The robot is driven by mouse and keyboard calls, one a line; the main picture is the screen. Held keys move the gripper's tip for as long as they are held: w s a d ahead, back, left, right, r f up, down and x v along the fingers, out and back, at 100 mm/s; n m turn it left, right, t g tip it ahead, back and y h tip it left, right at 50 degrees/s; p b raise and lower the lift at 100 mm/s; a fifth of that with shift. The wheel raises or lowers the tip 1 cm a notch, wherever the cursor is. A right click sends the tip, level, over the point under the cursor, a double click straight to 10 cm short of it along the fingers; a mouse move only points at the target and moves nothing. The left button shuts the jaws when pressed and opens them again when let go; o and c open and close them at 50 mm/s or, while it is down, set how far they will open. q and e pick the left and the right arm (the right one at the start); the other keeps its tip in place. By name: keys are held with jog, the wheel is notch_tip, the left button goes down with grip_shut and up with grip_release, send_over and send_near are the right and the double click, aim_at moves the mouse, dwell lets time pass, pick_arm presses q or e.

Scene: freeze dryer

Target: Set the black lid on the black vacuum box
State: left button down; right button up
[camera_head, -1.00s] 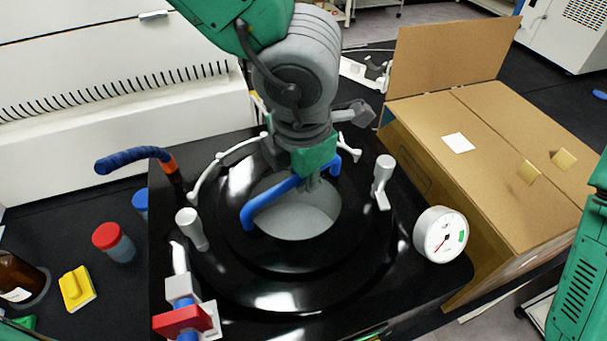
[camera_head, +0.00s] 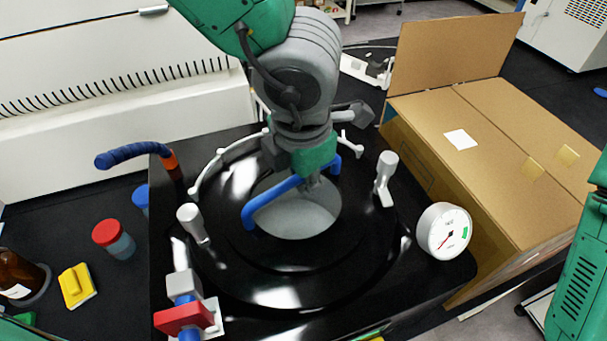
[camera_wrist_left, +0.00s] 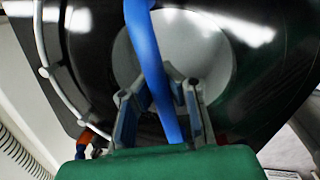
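The black lid (camera_head: 252,246) is a round, glossy disc with a pale grey centre and a blue bar handle (camera_head: 262,204) across it. It lies over the top of the black vacuum box (camera_head: 425,285), level with its round rim; I cannot tell whether a small gap is left beneath it. My left gripper (camera_head: 312,180) reaches down from above onto the handle. In the left wrist view its fingers (camera_wrist_left: 160,92) close in on both sides of the blue handle (camera_wrist_left: 146,45). My right gripper is not in view.
Grey clamp posts (camera_head: 193,223) and (camera_head: 385,178) stand around the rim. A pressure gauge (camera_head: 443,231) is at the right, a red-handled valve (camera_head: 183,319) at the front left. A cardboard box (camera_head: 500,150) stands to the right. A red-capped jar (camera_head: 113,238) and yellow block (camera_head: 77,286) are left.

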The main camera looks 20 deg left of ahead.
pick_arm(q)
jog(key=c, duration=1.6)
grip_release()
jog(key=shift+c, duration=0.2)
jog(key=shift+r, duration=0.1)
notch_tip(320, 180, up, 12)
jog(key=s, duration=0.1)
jog(key=shift+s+d, duration=0.25)
jog(key=shift+s, duration=0.15)
jog(key=shift+f, duration=0.25)
